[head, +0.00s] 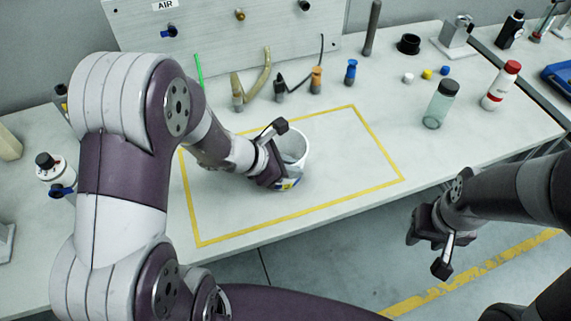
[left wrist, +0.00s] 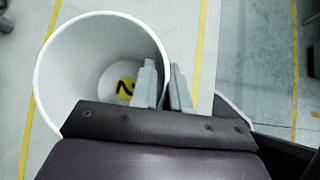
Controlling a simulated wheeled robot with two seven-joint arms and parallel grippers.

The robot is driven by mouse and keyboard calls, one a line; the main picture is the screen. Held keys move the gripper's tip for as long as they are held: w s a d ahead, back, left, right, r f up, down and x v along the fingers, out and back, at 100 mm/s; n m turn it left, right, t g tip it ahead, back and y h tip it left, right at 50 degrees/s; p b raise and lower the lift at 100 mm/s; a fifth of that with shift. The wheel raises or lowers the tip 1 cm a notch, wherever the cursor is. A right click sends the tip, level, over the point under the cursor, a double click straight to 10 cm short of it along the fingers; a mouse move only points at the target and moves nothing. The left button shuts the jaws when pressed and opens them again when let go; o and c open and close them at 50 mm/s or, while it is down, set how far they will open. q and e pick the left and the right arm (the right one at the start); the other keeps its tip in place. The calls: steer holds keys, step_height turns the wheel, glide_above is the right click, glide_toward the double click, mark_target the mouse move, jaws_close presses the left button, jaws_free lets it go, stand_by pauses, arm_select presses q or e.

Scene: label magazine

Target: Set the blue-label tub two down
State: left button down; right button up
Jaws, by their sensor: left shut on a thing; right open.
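A white open-topped tub (head: 300,157) is upright inside the yellow-taped rectangle on the bench. A label with blue and yellow (head: 288,184) shows low on its near side, partly hidden by my gripper. My left gripper (head: 277,168) is shut on the tub's wall, one finger inside and one outside. In the left wrist view the tub (left wrist: 62,75) is seen from above, with a yellow disc (left wrist: 126,87) bearing a black 2-like mark on its floor. I cannot tell whether the tub touches the bench. My right gripper (head: 432,240) is open and empty beyond the bench's front edge.
The yellow-taped rectangle (head: 350,107) is otherwise clear. A clear dark-capped jar (head: 438,106) and a red-capped white bottle (head: 499,88) stand to the right. Hose fittings (head: 316,80) line the back near an upright panel. A black-capped white bottle (head: 58,172) stands at left.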

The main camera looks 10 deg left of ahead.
arm_select(q)
steer(key=s+d+r+p, duration=0.2)
steer(key=s+d+r, duration=0.6)
steer(key=r, duration=0.4)
steer(key=w+a+f+n+t+y+p, duration=0.1)
steer(key=w+a+f+n+p, duration=0.15)
steer(key=w+a, duration=0.5)
steer(key=w+a+f+n+t+y+p, duration=0.1)
steer(key=w+a+f+n+y+p, duration=0.1)
steer(key=a, duration=0.6)
steer(key=shift+w+a+f+n+t+y, duration=0.35)
steer(key=shift+f+n+y, duration=0.3)
steer(key=shift+n, duration=0.3)
steer(key=shift+s+d, duration=0.1)
